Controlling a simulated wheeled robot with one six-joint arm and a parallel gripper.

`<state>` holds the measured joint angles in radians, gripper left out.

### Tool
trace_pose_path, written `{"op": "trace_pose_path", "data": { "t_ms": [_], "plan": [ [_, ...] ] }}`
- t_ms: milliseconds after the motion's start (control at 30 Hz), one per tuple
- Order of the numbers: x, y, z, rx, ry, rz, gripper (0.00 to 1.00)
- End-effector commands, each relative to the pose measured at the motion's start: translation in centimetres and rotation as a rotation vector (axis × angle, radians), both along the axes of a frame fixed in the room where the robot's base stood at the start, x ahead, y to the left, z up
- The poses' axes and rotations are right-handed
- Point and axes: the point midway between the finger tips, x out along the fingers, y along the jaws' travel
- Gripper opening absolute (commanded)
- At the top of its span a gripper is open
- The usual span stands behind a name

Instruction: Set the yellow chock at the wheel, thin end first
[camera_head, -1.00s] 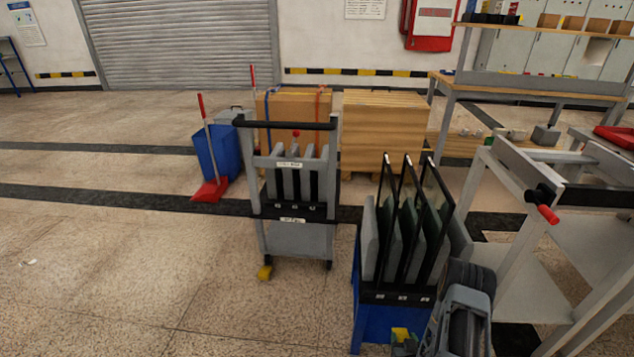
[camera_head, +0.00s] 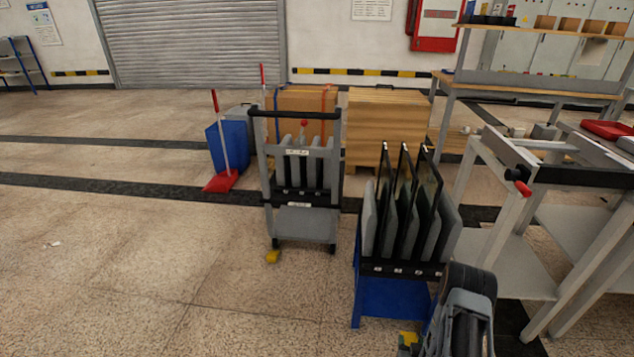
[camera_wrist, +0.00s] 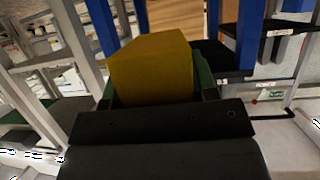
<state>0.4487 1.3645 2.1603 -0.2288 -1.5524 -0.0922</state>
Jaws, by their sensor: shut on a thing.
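My gripper (camera_head: 408,343) is at the bottom edge of the head view, right of the middle, and is mostly cut off. It is shut on a yellow chock (camera_wrist: 150,65), which fills the middle of the wrist view between the green-edged fingers. Which end of it is thin cannot be told. A grey cart (camera_head: 305,222) with upright slots stands ahead and left of my gripper. A small yellow piece (camera_head: 272,256) lies on the floor by the cart's front left wheel. The wheels are small and dark; the held chock is well apart from them.
A blue-based rack of dark panels (camera_head: 385,298) stands close ahead of my gripper, right of the cart. A grey metal frame (camera_head: 490,225) with a red handle is at the right. A blue bin (camera_head: 230,150) and red dustpan (camera_head: 221,182) stand behind left. The left floor is open.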

Motion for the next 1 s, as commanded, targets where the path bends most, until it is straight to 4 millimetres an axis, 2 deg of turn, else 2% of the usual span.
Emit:
{"op": "trace_pose_path", "data": {
  "t_ms": [367, 467, 700, 933, 1000],
  "plan": [
    [4.6, 2.7, 5.7, -0.001, -0.005, 0.014, 0.26],
    [6.1, 4.0, 7.8, -0.001, -0.006, 0.031, 0.26],
    [9.2, 8.6, 13.4, 0.000, -0.007, 0.109, 0.26],
    [10.9, 12.9, 16.8, 0.000, -0.002, 0.201, 0.26],
    [10.6, 13.0, 17.8, 0.001, 0.003, 0.203, 0.26]
  ]
}}
